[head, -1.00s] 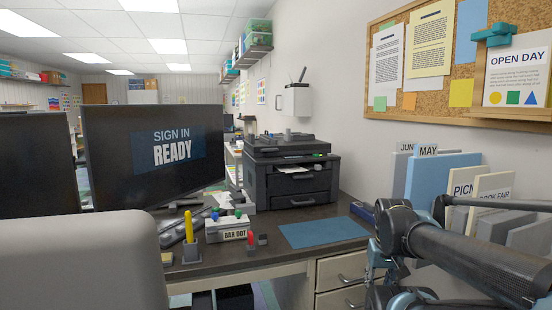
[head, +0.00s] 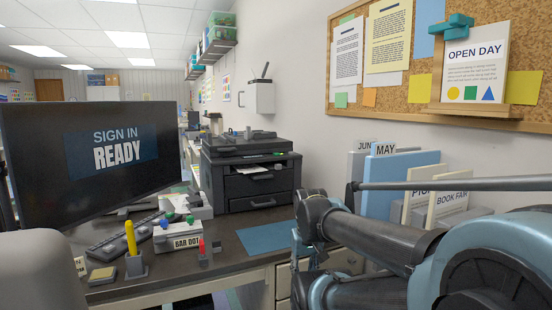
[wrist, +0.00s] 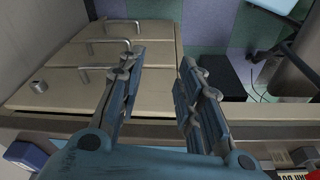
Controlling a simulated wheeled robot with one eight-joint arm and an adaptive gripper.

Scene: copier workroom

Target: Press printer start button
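The black printer (head: 250,185) stands on the desk against the wall in the head view, with a paper sheet in its front slot. A small green spot (head: 278,154) shows on its upper front edge; I cannot tell whether it is the start button. My gripper (wrist: 162,58) is open and empty in the wrist view, above the desk's front edge with drawers and floor beyond its fingers. In the head view my arm reaches in from the right, and the gripper is partly hidden, in front of and below the printer.
Upright folders (head: 400,175) stand at the right. The drawer unit (wrist: 95,60) is below.

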